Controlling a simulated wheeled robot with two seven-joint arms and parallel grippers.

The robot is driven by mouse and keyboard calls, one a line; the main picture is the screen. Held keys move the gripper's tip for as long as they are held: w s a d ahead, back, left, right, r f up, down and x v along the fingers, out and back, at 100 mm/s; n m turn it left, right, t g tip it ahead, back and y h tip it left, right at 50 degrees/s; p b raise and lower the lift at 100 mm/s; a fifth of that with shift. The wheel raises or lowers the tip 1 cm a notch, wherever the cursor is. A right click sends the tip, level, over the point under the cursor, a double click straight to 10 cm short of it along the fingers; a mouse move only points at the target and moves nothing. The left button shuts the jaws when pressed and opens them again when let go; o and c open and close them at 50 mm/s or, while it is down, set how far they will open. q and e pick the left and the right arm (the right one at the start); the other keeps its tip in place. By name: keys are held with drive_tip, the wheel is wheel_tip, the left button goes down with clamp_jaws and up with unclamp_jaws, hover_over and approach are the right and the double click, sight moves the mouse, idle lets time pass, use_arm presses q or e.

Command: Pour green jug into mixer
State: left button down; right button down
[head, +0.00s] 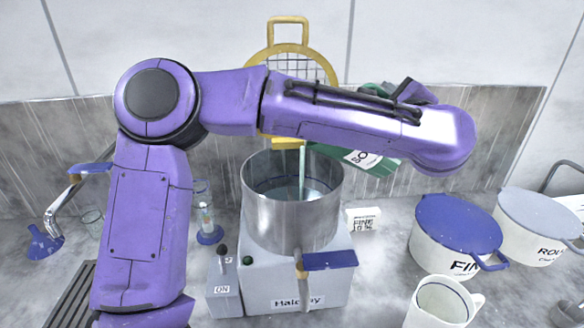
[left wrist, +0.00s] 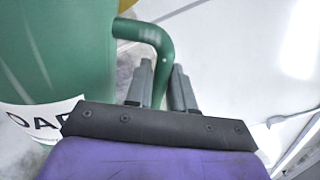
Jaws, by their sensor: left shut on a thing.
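The green jug (head: 384,166) is held tilted behind my left forearm, above and to the right of the mixer. Part of its white label shows. A thin pale green stream falls from its mouth side into the mixer's steel bowl (head: 290,222), which has liquid inside. In the left wrist view the jug's green body (left wrist: 60,55) fills the left side, and its handle passes between the fingers. My left gripper (head: 414,92) is shut on that handle; it also shows in the left wrist view (left wrist: 160,85). My forearm hides much of the jug. My right gripper is not in view.
A blue-lidded pot (head: 455,228) and a grey-lidded pot (head: 540,215) stand at the right, with a white mug (head: 440,303) in front. A small control box (head: 224,285) sits left of the mixer. A yellow-rimmed sieve (head: 290,48) is behind.

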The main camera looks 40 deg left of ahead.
use_arm(q)
drive_tip(key=shift+r, duration=0.1)
drive_tip(key=shift+s+a, duration=0.1)
drive_tip(key=shift+s, duration=0.05)
drive_tip(key=shift+n, duration=0.3)
drive_tip(key=shift+s+a+r+n+p, duration=0.2)
drive_tip(key=shift+s+a+n+p, duration=0.15)
drive_tip(key=shift+s+a+n, duration=0.25)
drive_tip(key=shift+s+a+r+n+p, duration=0.2)
drive_tip(key=shift+s+a+n+p, duration=0.2)
drive_tip(key=shift+n, duration=0.3)
idle(3.2)
